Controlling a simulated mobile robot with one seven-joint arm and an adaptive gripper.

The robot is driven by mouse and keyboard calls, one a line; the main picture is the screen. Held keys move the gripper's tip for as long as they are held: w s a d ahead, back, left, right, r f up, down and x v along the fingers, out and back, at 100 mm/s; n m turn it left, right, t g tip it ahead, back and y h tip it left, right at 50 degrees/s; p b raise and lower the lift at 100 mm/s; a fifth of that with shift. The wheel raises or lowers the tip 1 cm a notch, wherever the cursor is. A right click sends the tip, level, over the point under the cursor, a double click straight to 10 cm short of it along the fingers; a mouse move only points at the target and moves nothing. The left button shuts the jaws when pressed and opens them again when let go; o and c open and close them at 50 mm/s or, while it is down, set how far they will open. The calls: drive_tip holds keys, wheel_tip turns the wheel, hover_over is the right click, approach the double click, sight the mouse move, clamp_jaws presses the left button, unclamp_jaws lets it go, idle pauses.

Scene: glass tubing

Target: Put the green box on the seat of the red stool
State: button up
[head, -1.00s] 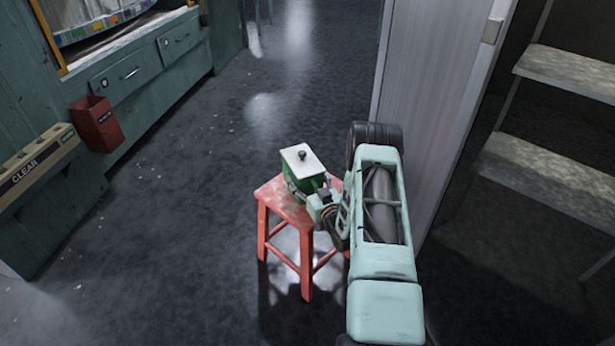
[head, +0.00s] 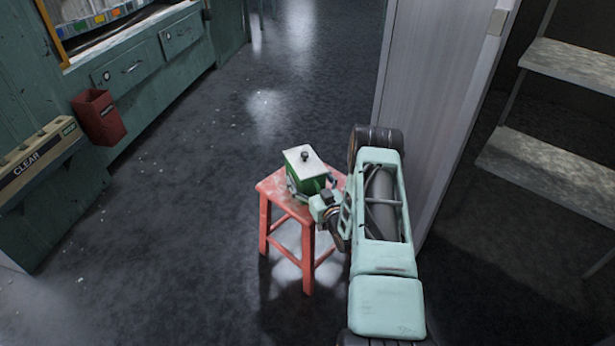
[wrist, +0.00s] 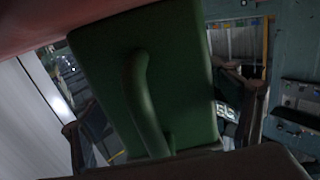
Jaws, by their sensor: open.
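The green box (head: 312,186) has a pale lid with a dark knob. It sits upright on the seat of the red stool (head: 271,187), toward the back of the seat. My gripper (head: 316,189) is at the near side of the box, low down by the seat. In the wrist view the box (wrist: 190,80) fills the middle, with a green handle running down its face. The red seat (wrist: 60,20) shows at the upper left there. My arm hides part of the stool's right side.
A pale panel (head: 440,100) stands close to the right of my arm. Shelves (head: 545,170) are farther right. A green cabinet (head: 140,70) with a red bin (head: 98,118) lines the left. The dark floor between cabinet and stool is clear.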

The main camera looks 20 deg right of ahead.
drive_tip(key=shift+r, duration=0.25)
drive_tip(key=s+p, duration=0.2)
drive_tip(key=s, duration=1)
drive_tip(key=shift+f+p, duration=0.15)
drive_tip(key=shift+p, duration=0.2)
drive_tip(key=shift+d, duration=0.15)
